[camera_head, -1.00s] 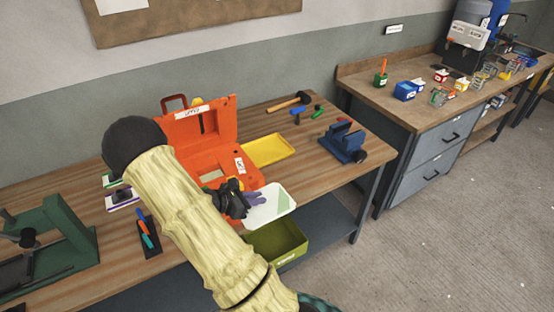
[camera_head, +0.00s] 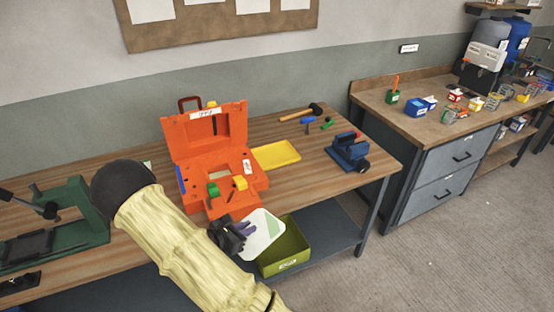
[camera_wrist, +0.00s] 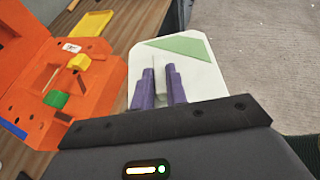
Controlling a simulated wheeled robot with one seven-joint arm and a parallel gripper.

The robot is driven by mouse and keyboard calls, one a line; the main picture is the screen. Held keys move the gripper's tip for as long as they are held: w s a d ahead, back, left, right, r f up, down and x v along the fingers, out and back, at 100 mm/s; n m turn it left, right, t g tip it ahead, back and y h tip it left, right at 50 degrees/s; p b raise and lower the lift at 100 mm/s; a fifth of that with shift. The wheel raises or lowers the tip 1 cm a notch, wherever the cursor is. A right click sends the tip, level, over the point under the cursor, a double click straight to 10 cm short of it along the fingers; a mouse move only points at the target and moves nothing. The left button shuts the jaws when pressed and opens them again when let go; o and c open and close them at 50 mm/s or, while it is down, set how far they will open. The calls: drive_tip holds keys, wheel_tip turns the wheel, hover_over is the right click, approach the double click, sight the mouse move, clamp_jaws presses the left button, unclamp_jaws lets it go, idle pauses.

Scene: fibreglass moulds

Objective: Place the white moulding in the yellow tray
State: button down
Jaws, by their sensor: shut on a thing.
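The white moulding (camera_head: 264,229), a flat white piece with a pale green patch, is held by my gripper (camera_head: 246,229) near the front edge of the bench. In the wrist view the purple fingers of my gripper (camera_wrist: 158,88) are shut on a raised rib of the white moulding (camera_wrist: 195,78). The yellow tray (camera_head: 277,154) lies on the bench beyond and to the right of the orange case, and its visible inside looks empty. It also shows in the wrist view (camera_wrist: 92,23) at the upper left, apart from the moulding.
An open orange toolbox (camera_head: 215,165) stands left of the yellow tray. A green bin (camera_head: 284,254) sits below the bench edge, beneath the moulding. A blue vise (camera_head: 349,151) and a hammer (camera_head: 302,112) are on the bench to the right and behind the tray.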

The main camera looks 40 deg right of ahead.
drive_tip(key=a+f+n+t+y, duration=0.1)
drive_tip(key=a+f+n+t, duration=0.2)
drive_tip(key=a, duration=0.4)
drive_tip(key=a+f+n+t+y, duration=0.1)
drive_tip(key=a+f+n+t, duration=0.1)
drive_tip(key=a, duration=0.5)
drive_tip(key=shift+a+f+n+t+y, duration=0.2)
drive_tip(key=shift+f+n+t+y, duration=0.2)
drive_tip(key=shift+n+t, duration=0.2)
